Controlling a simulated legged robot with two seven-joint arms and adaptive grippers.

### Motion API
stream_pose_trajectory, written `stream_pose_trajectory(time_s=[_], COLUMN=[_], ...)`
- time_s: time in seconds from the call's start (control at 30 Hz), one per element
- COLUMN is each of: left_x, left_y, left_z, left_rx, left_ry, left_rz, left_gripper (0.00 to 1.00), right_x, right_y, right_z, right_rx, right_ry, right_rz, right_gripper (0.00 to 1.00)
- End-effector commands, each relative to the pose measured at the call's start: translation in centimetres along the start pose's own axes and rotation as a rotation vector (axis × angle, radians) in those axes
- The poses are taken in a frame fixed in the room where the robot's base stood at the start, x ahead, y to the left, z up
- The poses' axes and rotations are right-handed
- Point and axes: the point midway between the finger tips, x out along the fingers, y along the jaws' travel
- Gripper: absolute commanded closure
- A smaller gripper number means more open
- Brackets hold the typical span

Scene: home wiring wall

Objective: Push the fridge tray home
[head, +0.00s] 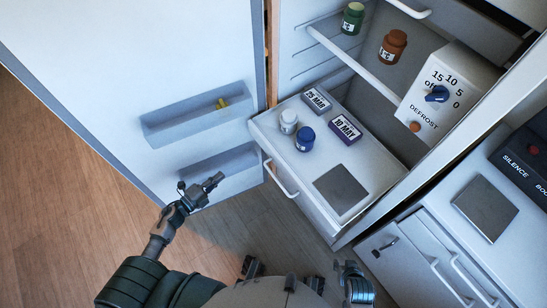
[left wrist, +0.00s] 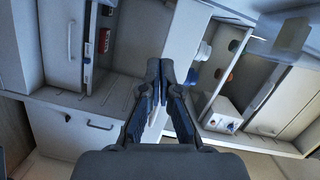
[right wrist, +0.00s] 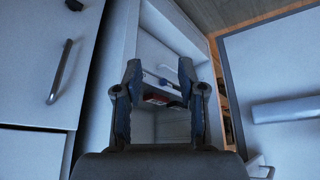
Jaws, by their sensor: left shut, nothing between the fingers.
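The fridge tray (head: 290,170) is a white drawer-like tray with a front handle (head: 281,180), jutting out of the open fridge in the head view. On it are a white jar (head: 289,122), a blue jar (head: 305,138), two date-labelled boxes (head: 317,101) (head: 345,128) and a grey square plate (head: 341,189). My left gripper (head: 216,180) is shut and empty, left of the tray and apart from it, near the lower door shelf; it also shows in the left wrist view (left wrist: 160,68). My right gripper (right wrist: 160,76) is open and empty in the right wrist view.
The open fridge door (head: 130,75) with two shelves (head: 190,128) stands on the left. Inside are a green jar (head: 352,18), a brown jar (head: 392,46) and a defrost dial (head: 437,94). White cabinets (head: 415,255) stand at the right. Wooden floor is clear at lower left.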

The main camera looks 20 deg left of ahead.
Motion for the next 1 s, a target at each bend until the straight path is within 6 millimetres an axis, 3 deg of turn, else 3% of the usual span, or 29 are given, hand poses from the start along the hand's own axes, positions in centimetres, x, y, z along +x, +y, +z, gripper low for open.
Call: stream_pose_trajectory(time_s=[0.13, 0.3, 0.47, 0.8, 1.0], left_x=[0.5, 1.0, 2.8, 9.8, 12.9], left_y=[-2.6, -4.0, -4.2, -4.2, -4.2], left_z=[-3.4, -5.1, -5.3, -6.6, -7.4], left_rx=[0.181, 0.255, 0.254, 0.249, 0.249], left_ry=[0.151, 0.207, 0.208, 0.204, 0.204], left_rz=[-0.027, -0.038, -0.043, -0.044, -0.04], left_gripper=[1.0, 1.0, 1.0, 1.0, 1.0], right_x=[-3.3, -5.0, -5.1, -4.9, -4.8], right_y=[0.3, 0.5, 0.3, 0.0, 0.1], right_z=[-1.2, -1.9, -2.4, -3.1, -3.4], right_rx=[0.002, 0.004, 0.002, 0.002, 0.002], right_ry=[0.036, 0.055, 0.071, 0.107, 0.125], right_rz=[-0.003, -0.005, -0.003, -0.007, -0.007], right_gripper=[0.6, 0.6, 0.6, 0.6, 0.6])
